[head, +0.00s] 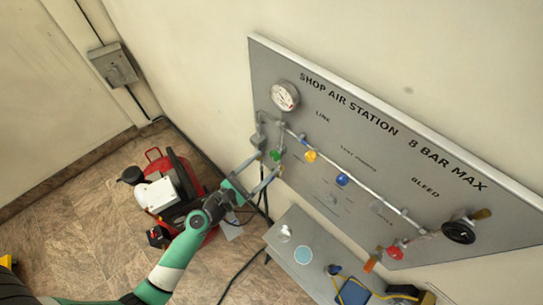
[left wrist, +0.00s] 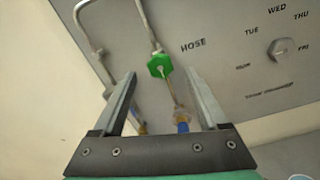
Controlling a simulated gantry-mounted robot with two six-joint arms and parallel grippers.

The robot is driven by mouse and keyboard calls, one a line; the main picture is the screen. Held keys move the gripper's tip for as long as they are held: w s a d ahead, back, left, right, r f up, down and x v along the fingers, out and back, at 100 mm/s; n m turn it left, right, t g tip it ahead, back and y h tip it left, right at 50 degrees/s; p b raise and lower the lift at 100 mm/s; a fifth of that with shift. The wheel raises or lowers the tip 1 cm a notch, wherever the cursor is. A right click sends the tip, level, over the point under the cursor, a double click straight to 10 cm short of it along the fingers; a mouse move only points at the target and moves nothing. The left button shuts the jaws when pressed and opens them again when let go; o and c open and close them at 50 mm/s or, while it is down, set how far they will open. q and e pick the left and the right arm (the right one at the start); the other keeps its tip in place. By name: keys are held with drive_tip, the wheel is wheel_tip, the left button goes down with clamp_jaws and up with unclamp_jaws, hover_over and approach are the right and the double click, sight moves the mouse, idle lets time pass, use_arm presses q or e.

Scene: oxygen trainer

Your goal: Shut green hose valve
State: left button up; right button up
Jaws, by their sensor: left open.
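The green hose valve (head: 276,155) is a small green knob on the left part of the grey wall panel. In the left wrist view the green knob (left wrist: 160,66) looks roughly hexagonal, on a thin pipe beside the word HOSE. My left gripper (head: 268,164) is open, with its fingers reaching towards the panel near the knob. In the left wrist view the fingertips of my left gripper (left wrist: 160,76) stand to either side of the knob, with gaps; I cannot tell how far the knob lies beyond them. My right gripper is not in view.
The panel (head: 330,115) also carries a gauge (head: 285,96), yellow knob (head: 310,156), blue knob (head: 342,180), red valve (head: 395,251) and black handwheel (head: 459,232). A grey shelf (head: 285,250) stands below. A red compressor (head: 178,190) is on the floor behind my left arm.

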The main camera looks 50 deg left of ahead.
sight(273, 158)
use_arm(q)
drive_tip(key=w, duration=0.4)
drive_tip(key=shift+w+a, duration=0.1)
drive_tip(key=shift+a, duration=0.05)
clamp_jaws()
